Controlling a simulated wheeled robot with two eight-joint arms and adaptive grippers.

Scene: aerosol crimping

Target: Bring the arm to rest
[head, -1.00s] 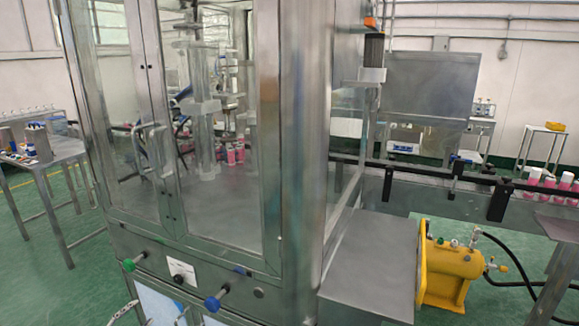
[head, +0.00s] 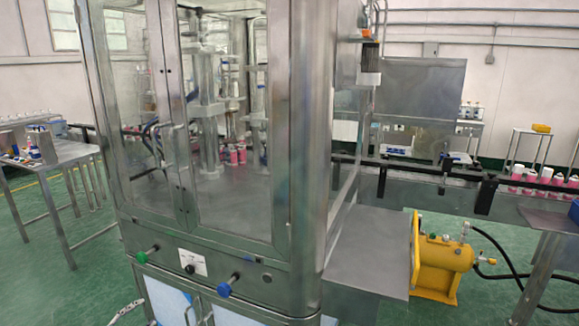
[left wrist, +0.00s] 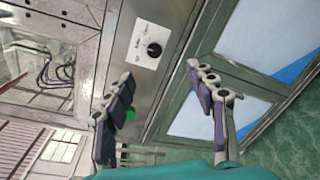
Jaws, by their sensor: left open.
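My left gripper (left wrist: 160,70) is open in the left wrist view, with two dark-padded fingers wide apart and nothing between them. Behind the fingers is the steel front panel of the crimping machine, with a black rotary knob (left wrist: 154,50) on a white label. A green button (left wrist: 131,115) shows beside the left-hand finger. In the head view only the finger ends of my left gripper (head: 160,311) show at the bottom edge, in front of the machine's lower doors. My right gripper is in neither view.
The glass-doored machine cabinet (head: 305,160) fills the centre. Its panel carries a green knob (head: 142,257) and a blue knob (head: 225,289). A yellow tank (head: 443,254) stands at right below a conveyor with pink cans (head: 516,178). A side table (head: 62,153) is at left.

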